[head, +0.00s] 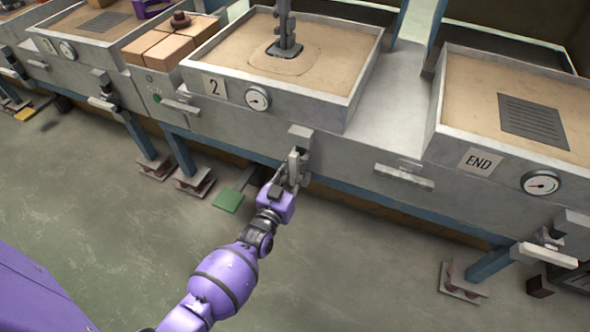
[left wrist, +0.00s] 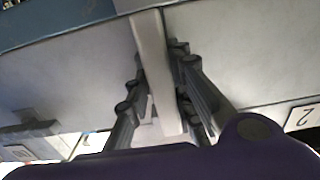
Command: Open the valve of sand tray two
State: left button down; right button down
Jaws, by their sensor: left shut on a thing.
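Sand tray two (head: 218,113) is a grey, sand-filled tray with a "2" plate and a round gauge (head: 257,98) on its front. Its valve has a light grey lever handle (head: 295,160) on the front below the tray, standing roughly upright in the head view. My left gripper (head: 290,176) is shut on this handle. In the left wrist view the pale handle bar (left wrist: 155,65) runs between the two dark fingers of the left gripper (left wrist: 165,100). The valve body behind is partly hidden by the gripper. My right gripper is not in view.
A dark upright post (head: 285,30) stands on a plate in tray two's sand. The END tray (head: 450,140) is at right, with a horizontal lever (head: 403,177) between the two trays. Brown blocks (head: 165,52) sit left.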

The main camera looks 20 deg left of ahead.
pick_arm(q)
jog(key=shift+w+a+r, duration=0.1)
jog(key=shift+a+r, duration=0.2)
jog(key=c, duration=1.6)
grip_release()
jog(key=shift+f, duration=0.15)
jog(key=shift+d, duration=0.1)
jog(key=s, duration=1.2)
jog(key=shift+a, duration=0.2)
jog(key=shift+f, duration=0.1)
